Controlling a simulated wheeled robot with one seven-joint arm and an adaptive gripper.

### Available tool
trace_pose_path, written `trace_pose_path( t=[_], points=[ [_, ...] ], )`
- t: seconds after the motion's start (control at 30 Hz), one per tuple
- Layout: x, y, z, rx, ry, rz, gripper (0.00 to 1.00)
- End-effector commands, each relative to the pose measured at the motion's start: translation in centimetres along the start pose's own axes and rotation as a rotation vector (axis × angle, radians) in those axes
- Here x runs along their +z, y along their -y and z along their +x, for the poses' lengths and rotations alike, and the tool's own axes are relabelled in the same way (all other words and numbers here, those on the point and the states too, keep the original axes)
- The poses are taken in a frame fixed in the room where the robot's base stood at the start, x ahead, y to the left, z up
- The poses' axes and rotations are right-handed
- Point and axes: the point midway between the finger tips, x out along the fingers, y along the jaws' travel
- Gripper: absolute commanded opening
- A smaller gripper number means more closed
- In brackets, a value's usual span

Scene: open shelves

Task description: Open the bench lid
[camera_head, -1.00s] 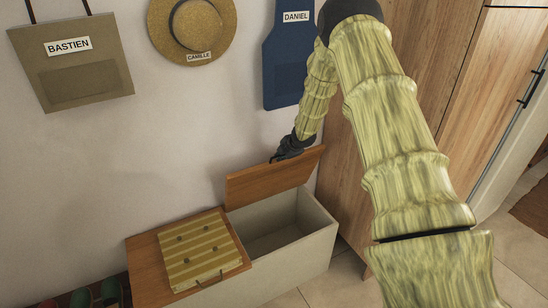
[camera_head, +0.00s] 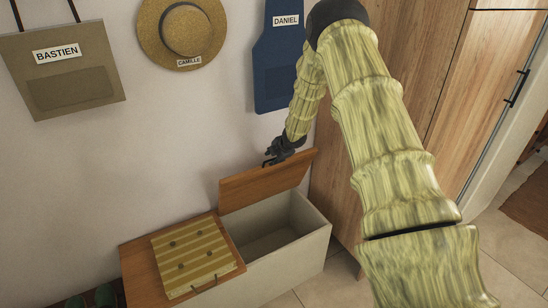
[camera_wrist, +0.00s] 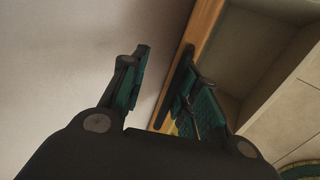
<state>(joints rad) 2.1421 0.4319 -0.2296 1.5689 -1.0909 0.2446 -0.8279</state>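The bench (camera_head: 310,245) is a pale box against the wall with a wooden top in two parts. Its right lid (camera_head: 262,188) stands raised and tilted up, and the empty-looking compartment below is open to view. My gripper (camera_head: 273,158) is at the raised lid's upper edge, near its middle. In the wrist view my gripper (camera_wrist: 165,85) has its fingers apart. The lid's wooden edge (camera_wrist: 205,25) runs behind the right finger; I cannot tell whether they touch. The left part of the top (camera_head: 140,262) is down.
A striped cushion (camera_head: 195,257) lies on the left part of the top. A wooden cabinet (camera_head: 335,170) stands right of the bench. A bag (camera_head: 65,80), a hat (camera_head: 185,35) and a blue apron (camera_head: 275,65) hang above. Green shoes (camera_head: 105,295) stand at lower left.

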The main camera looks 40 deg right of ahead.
Motion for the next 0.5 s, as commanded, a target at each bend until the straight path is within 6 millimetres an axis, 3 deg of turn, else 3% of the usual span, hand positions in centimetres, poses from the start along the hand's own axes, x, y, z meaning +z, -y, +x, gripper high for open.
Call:
trace_pose_path(
  t=[0.27, 0.5],
  points=[
    [-0.2, -0.1, -0.8, 0.002, -0.002, -0.001, 0.30],
    [-0.1, -0.3, -3.9, 0.003, -0.002, 0.000, 0.30]
  ],
)
